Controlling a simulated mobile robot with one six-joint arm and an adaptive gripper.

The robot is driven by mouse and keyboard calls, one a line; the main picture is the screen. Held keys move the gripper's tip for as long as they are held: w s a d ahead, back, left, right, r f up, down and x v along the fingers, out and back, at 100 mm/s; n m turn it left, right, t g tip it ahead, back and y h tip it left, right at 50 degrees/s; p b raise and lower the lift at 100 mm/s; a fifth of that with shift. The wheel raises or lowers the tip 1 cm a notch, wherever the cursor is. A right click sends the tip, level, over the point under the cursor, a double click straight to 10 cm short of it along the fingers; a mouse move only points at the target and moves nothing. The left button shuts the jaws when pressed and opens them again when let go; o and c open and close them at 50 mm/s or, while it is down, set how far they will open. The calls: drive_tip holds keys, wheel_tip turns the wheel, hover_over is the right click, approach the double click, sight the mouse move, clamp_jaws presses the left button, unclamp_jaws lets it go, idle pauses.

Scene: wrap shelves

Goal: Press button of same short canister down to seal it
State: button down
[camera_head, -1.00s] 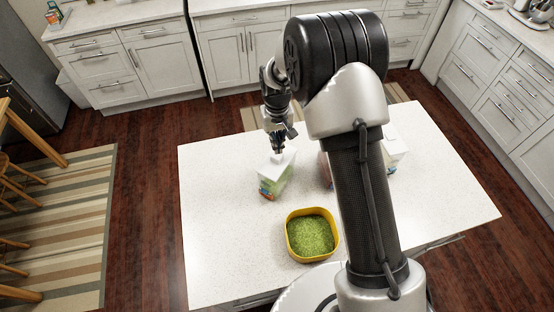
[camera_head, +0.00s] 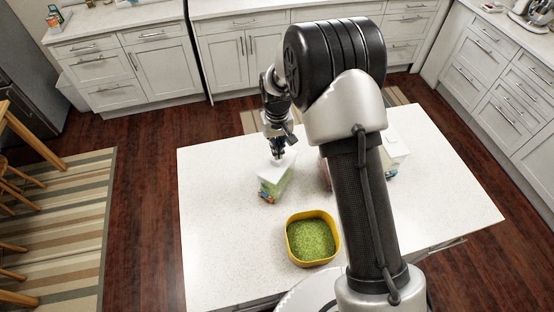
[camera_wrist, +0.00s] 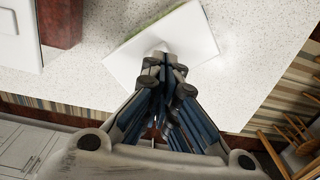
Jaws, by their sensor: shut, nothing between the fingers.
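The short canister (camera_head: 273,182) stands on the white island top, clear-sided with green contents and a white lid. Its white square lid (camera_wrist: 190,42) fills the upper middle of the wrist view, and the round button (camera_wrist: 160,48) shows partly there. My gripper (camera_head: 277,157) is shut and empty, pointing down over the lid centre. In the wrist view the closed fingertips (camera_wrist: 165,62) are at the button and hide part of it. I cannot tell whether they touch it or how far down the button is.
A yellow square container (camera_head: 334,250) with green contents stands in front of the canister. Another white-lidded canister (camera_head: 397,152) stands to the right, partly behind my arm. The left part of the island top (camera_head: 215,215) is clear.

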drive_tip(key=shift+f, duration=0.1)
idle(0.6)
drive_tip(key=shift+f+b, duration=1.7)
drive_tip(key=shift+f, duration=0.45)
drive_tip(key=shift+r+p, duration=2.15)
drive_tip(key=shift+r, duration=1.7)
